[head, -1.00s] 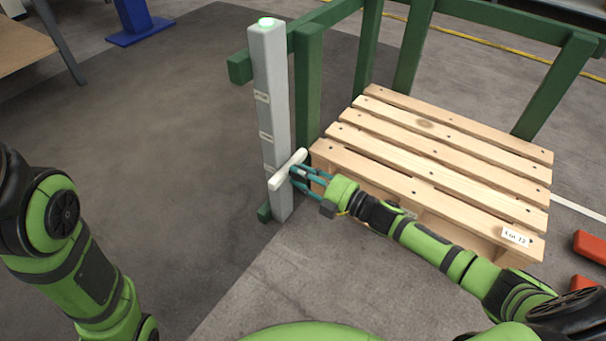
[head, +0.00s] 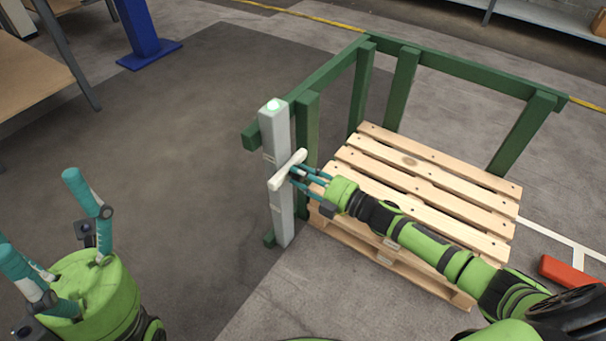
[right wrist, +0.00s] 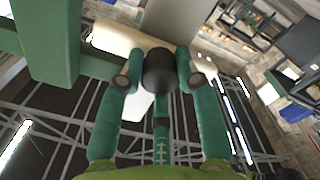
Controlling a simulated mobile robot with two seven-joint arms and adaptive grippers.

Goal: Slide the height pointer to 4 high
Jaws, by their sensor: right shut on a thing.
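The height pointer is a white bar (head: 285,176) lying across the grey upright post (head: 283,222), about midway up it. My right gripper (head: 296,173) is at the bar's right side, its teal fingers shut on the pointer's dark knob. In the right wrist view the fingers close around the round black knob (right wrist: 158,73), with the white bar (right wrist: 120,42) behind it. Small marks show on the post above and below the bar; their text is too small to read. My left gripper (head: 40,212) is open and empty at the lower left.
Wooden pallets (head: 425,178) stand right of the post, inside a green rail frame (head: 455,68). A blue stand (head: 142,35) and a table (head: 30,75) are at the upper left. A red block (head: 570,275) lies at the right. The floor left of the post is clear.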

